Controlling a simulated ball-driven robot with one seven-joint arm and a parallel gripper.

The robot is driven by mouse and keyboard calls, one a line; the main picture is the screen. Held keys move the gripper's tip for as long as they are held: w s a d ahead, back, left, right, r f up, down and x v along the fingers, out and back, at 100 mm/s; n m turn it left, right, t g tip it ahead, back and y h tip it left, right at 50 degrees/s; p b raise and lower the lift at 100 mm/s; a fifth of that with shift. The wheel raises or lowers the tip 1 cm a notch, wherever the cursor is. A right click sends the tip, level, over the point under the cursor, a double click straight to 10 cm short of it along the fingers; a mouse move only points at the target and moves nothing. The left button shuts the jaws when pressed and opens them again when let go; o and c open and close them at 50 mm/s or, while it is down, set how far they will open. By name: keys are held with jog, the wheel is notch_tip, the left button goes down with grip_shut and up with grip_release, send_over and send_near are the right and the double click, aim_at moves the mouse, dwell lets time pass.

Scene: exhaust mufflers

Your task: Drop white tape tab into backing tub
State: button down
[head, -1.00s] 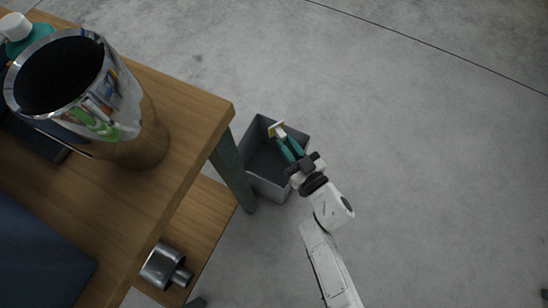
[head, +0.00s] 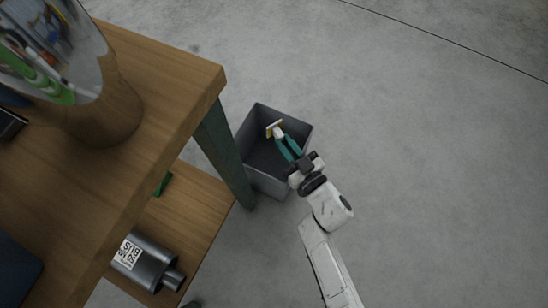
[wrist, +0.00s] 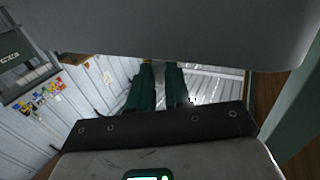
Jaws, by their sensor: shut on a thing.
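The white tape tab (head: 274,130), with a yellow edge, shows at the tips of my gripper (head: 281,138). My gripper's green fingers are shut on it. In the head view, the tab and fingertips overlap the opening of the grey backing tub (head: 266,183), an open box on the floor. I cannot tell whether the tab is above the rim or below it. In the wrist view my two fingers (wrist: 157,85) point away from the camera, with a small yellow bit at their tips. The tab itself is mostly hidden there.
A wooden table (head: 165,75) with a green leg (head: 226,152) stands left of the tub. A shiny metal cylinder (head: 50,50) is on its top. A small muffler (head: 148,262) with a label lies on the lower shelf. The floor right of the tub is clear.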

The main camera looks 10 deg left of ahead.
jog(key=c, duration=1)
grip_release()
jog(key=shift+s+r, duration=0.1)
jog(key=p+v, duration=0.4)
jog(key=v, duration=0.6)
jog(key=shift+s+d, duration=0.25)
jog(key=shift+w+d, duration=0.1)
